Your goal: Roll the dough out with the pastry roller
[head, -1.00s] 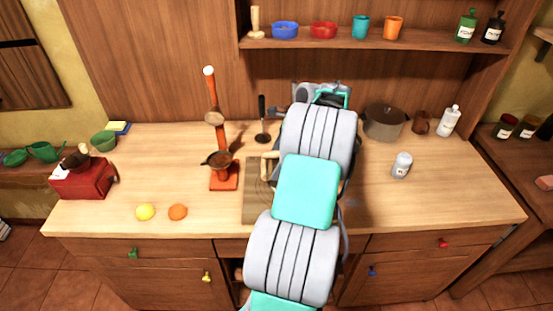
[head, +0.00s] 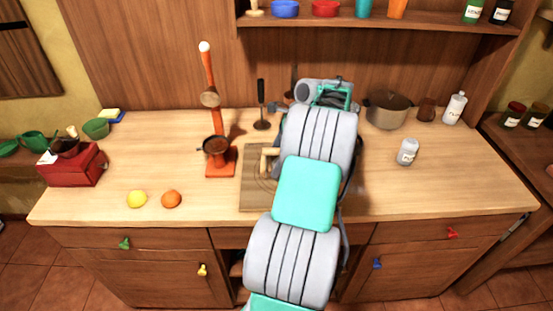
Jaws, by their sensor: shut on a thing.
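A wooden board (head: 256,197) lies on the counter, mostly left of my arm, with round markings on its top. A pale wooden piece with a handle-like end (head: 267,160) shows at the board's right part, against the edge of my arm. It may be the pastry roller, but most of it is hidden. I cannot make out the dough; my arm covers the right side of the board. My gripper is hidden behind my own arm links, so its fingers and anything in them do not show.
An orange-red press stand (head: 221,160) stands left of the board, with a lemon (head: 137,199) and an orange (head: 171,199) nearby. A pot (head: 388,112) and a white-grey shaker (head: 407,152) stand right of my arm. The front right counter is clear.

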